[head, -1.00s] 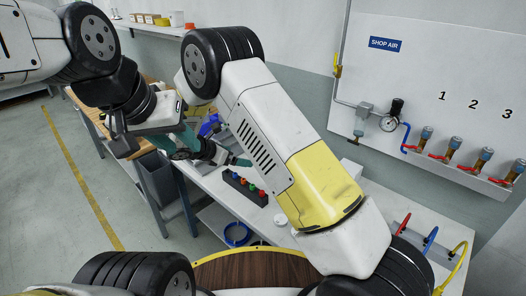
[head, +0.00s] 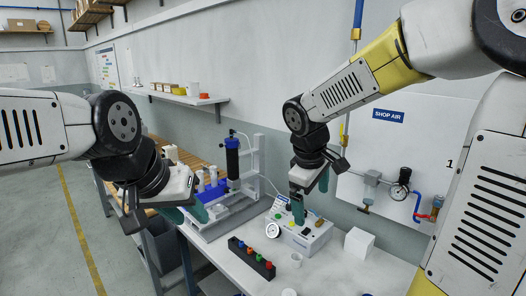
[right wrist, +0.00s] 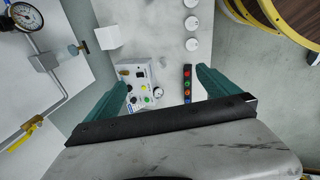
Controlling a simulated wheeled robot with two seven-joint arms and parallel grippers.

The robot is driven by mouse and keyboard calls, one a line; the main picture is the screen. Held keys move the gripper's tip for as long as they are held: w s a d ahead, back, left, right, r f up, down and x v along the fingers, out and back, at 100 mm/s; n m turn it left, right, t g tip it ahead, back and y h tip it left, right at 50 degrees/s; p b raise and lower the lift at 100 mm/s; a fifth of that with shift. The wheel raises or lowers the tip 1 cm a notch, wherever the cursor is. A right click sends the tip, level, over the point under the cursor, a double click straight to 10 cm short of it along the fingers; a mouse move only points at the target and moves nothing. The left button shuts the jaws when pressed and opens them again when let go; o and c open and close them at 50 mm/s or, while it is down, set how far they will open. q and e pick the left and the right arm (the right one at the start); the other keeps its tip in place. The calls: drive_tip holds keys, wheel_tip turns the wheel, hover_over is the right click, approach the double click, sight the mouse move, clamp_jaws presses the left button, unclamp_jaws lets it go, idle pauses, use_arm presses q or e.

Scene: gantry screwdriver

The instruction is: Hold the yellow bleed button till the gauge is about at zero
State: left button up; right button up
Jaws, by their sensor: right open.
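A white control box (head: 306,236) stands on the bench in the head view, with a small round gauge (head: 272,230) at its left front. In the right wrist view the box (right wrist: 132,72) shows a yellow button (right wrist: 143,87), a green button and the gauge (right wrist: 158,92); the needle is too small to read. My right gripper (head: 308,200) points down over the box, its teal fingers apart and empty; I cannot tell the exact gap to the buttons. In the right wrist view its fingers (right wrist: 162,82) straddle the box. My left gripper (head: 188,214) hangs at the left; its opening is unclear.
A black strip with coloured buttons (head: 251,258) lies in front of the box. A blue-and-black screwdriver stand (head: 233,170) is at its left, a white block (head: 359,243) at its right. A wall air gauge (head: 400,190) and piping are behind.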

drive_tip(key=s+d+r+m+t+y, duration=0.1)
drive_tip(key=s+r+m+y, duration=0.1)
drive_tip(key=s+m, duration=0.2)
drive_tip(key=s+d+r+m+t+y, duration=0.1)
drive_tip(key=s+r+m+t+y, duration=0.1)
drive_tip(key=s+m, duration=0.3)
drive_tip(key=shift+s+r+m, duration=0.3)
drive_tip(key=shift+s+r, duration=0.35)
drive_tip(key=shift+s, duration=1.75)
drive_tip(key=shift+d, duration=0.1)
